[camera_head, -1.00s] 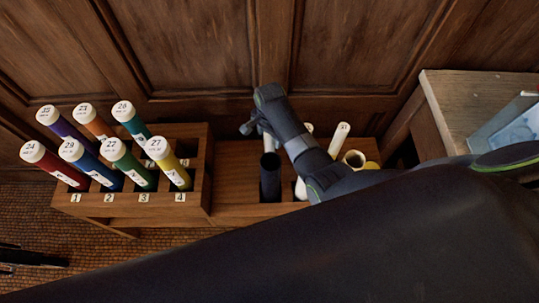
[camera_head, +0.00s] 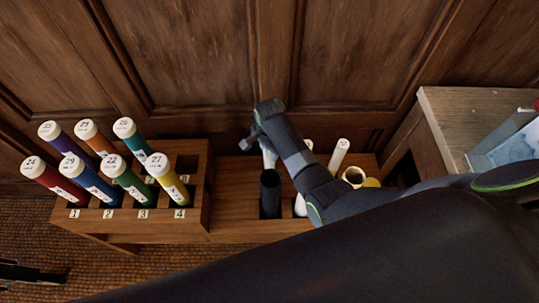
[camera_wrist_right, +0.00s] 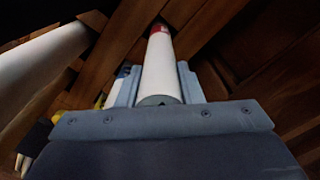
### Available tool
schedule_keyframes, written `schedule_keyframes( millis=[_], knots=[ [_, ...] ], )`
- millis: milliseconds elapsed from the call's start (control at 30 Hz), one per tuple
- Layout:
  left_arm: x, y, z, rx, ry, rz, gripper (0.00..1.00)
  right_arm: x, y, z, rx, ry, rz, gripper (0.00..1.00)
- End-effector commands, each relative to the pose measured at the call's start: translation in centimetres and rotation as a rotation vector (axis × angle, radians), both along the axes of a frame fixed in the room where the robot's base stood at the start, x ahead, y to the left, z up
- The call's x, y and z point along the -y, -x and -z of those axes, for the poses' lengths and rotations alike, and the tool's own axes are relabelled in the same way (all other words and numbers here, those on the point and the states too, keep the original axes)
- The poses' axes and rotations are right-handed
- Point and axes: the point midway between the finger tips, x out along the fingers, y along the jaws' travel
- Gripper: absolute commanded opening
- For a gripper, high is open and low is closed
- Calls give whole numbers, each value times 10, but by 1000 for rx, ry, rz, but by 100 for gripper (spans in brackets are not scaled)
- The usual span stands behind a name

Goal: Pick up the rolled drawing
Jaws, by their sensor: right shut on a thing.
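The rolled drawing (camera_head: 268,158) is a white roll in my right gripper, directly above the mouth of a dark open tube (camera_head: 270,196) in the head view. In the right wrist view the white roll (camera_wrist_right: 160,72) lies between the two fingers and has a red band at its far end. My right gripper (camera_head: 258,142) is shut on it; my forearm hides part of this area. I cannot tell whether the roll's lower end is inside the dark tube. At the lower left edge a dark part, apparently my left gripper (camera_head: 36,272), shows; its jaw state is unclear.
A wooden rack (camera_head: 197,218) at left holds several numbered, white-capped coloured tubes. A wooden panelled wall (camera_head: 190,50) stands behind. A wooden table (camera_head: 447,112) is at right.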

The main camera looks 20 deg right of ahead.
Motion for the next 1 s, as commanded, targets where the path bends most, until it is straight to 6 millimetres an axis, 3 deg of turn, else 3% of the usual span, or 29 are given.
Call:
schedule_keyframes(
  millis=[267, 700, 1000],
  knots=[
    [0, 0, -10, 0, 0, 0, 36, 0, -1, -40, 5, -2, 0, 0],
    [0, -1, -23, 1, 0, 0, 36, 0, -1, -130, 4, -1, -1, 0],
    [0, -1, -29, 1, 0, 0, 36, 0, -1, -167, 1, 0, 0, 0]
  ],
)
